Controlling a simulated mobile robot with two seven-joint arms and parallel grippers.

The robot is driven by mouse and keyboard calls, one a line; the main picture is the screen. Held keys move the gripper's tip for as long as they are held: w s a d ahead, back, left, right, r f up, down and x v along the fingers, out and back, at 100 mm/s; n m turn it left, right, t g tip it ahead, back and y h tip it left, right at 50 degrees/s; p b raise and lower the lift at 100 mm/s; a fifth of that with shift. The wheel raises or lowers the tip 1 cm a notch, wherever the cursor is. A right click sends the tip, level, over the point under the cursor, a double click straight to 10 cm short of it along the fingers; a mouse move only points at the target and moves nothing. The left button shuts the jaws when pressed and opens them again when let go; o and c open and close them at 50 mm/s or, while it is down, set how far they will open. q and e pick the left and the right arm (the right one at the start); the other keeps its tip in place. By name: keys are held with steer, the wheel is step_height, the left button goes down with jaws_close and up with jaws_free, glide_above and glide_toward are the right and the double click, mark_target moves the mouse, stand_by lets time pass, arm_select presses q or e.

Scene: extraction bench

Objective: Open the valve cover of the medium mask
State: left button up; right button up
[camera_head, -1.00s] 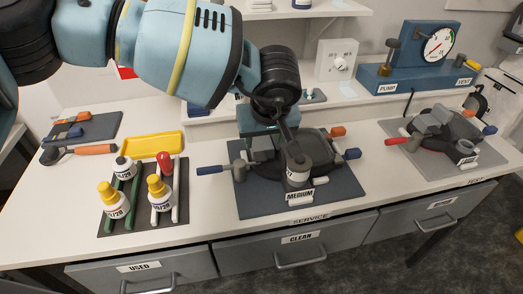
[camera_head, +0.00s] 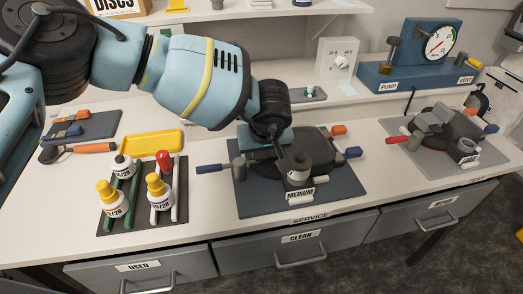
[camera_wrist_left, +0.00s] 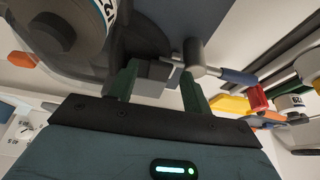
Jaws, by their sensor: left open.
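The medium mask (camera_head: 318,146), a dark body with a grey round part at its front and orange and blue tabs, lies on a blue-grey mat (camera_head: 345,191) behind the label MEDIUM (camera_head: 300,195). My left gripper (camera_head: 282,152) is low over the mask's left part. In the left wrist view its two dark green fingers (camera_wrist_left: 158,88) are apart, with a small grey block (camera_wrist_left: 152,76), perhaps the valve cover, showing between them. I cannot tell whether they touch it. A grey knob with a blue handle (camera_wrist_left: 238,77) is beside the right finger. My right gripper is out of view.
A rack with several bottles (camera_head: 140,217) stands left of the mat, with a yellow tray (camera_head: 153,141) behind it. The large mask (camera_head: 445,130) lies on its own mat at right. A pump gauge unit (camera_head: 415,65) stands behind it.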

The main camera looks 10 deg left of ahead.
arm_select(q)
jaws_close()
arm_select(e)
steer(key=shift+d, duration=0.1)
